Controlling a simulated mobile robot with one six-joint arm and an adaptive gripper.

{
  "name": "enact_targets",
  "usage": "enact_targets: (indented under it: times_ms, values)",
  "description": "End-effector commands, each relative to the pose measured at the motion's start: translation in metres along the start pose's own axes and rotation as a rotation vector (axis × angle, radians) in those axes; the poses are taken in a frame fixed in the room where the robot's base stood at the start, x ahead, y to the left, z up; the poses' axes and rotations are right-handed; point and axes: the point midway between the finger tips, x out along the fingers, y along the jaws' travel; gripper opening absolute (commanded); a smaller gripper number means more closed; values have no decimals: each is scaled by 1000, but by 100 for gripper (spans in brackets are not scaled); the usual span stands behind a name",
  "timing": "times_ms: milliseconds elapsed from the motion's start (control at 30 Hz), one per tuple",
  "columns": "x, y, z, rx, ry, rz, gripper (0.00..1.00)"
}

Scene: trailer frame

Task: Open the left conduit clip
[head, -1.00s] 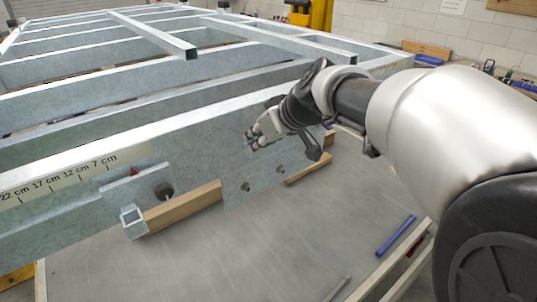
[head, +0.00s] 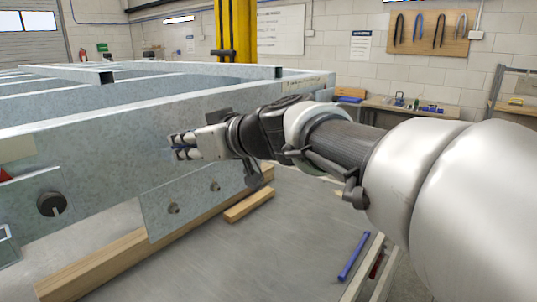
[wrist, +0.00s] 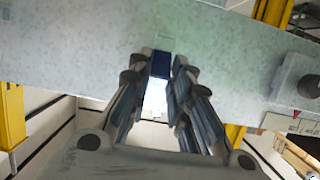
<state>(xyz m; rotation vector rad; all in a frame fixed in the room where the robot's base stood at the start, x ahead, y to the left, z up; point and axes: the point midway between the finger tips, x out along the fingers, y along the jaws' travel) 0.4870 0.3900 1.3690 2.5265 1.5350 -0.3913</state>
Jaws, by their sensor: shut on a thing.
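My gripper (head: 180,147) reaches the side face of the galvanized beam (head: 105,135) in the head view. In the wrist view my gripper (wrist: 160,68) has its fingers closed on either side of a small dark blue piece (wrist: 160,64), which looks like part of the conduit clip. The piece sits against the beam face, with a faint pale outline beside it. A bright pale patch shows between the fingers below it. The fingers hide most of the clip in the head view, and I cannot tell whether it is open.
A round dark knob (head: 51,204) is on the beam to the left. A plate with two bolts (head: 190,205) hangs below my gripper. Wooden blocks (head: 250,205) and a blue tool (head: 353,256) lie on the grey table (head: 250,265). A yellow post (head: 236,30) stands behind.

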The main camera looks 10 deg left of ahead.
Motion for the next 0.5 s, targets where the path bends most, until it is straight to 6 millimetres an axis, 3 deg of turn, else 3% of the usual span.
enact_targets:
  times_ms: [500]
  values:
    - [-1, 0, 22, 8, 341, 0, 0]
